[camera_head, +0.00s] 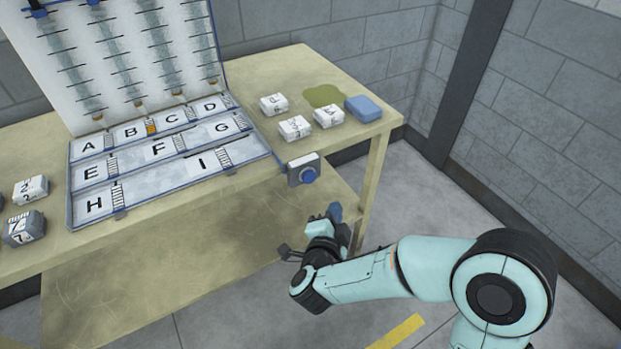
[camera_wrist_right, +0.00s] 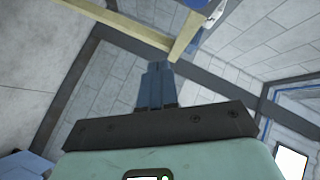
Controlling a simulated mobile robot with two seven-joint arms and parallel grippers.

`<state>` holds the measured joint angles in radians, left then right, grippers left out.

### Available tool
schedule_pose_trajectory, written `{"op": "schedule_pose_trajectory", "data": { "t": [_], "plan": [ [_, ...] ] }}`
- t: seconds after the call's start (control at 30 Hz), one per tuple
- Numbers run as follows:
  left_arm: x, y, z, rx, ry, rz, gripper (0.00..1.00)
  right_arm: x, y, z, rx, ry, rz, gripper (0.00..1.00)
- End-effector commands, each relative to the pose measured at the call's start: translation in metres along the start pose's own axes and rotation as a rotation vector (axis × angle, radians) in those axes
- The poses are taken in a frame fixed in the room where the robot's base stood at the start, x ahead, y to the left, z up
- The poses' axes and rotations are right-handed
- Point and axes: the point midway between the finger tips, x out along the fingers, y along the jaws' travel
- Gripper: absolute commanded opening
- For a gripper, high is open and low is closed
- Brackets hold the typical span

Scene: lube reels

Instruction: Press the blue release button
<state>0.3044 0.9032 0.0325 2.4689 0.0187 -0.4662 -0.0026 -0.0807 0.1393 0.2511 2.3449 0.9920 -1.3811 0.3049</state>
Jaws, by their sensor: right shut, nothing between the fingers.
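The blue release button (camera_head: 310,175) is a round knob on a small grey-and-white box (camera_head: 296,172) at the front edge of the table, beside the lettered tray. My right gripper (camera_head: 335,212) is shut and empty. In the head view it shows below and slightly right of the button, apart from it, with its blue fingertips pointing up. The closed fingers also show in the right wrist view (camera_wrist_right: 157,78). A blue patch at the top edge there is cut off, and I cannot tell whether it is the button. My left gripper is not in view.
The wooden table (camera_head: 340,85) carries the lettered tray (camera_head: 150,165) with an upright panel (camera_head: 120,55) behind it. Several white blocks (camera_head: 294,128) and a blue sponge-like block (camera_head: 363,108) lie on the table. A table leg (camera_head: 374,180) stands near my right gripper.

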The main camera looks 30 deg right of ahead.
Motion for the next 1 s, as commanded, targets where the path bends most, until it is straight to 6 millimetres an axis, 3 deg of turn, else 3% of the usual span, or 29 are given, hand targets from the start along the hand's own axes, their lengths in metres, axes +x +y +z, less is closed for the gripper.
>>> {"op": "schedule_pose_trajectory", "data": {
  "t": [0.5,1.0],
  "plan": [
    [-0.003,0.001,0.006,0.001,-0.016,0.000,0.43,0.046,-0.033,0.034,0.000,-0.001,0.000,0.00],
    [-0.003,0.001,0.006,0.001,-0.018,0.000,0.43,0.053,-0.038,0.039,-0.001,-0.001,0.000,0.00]
  ]
}}
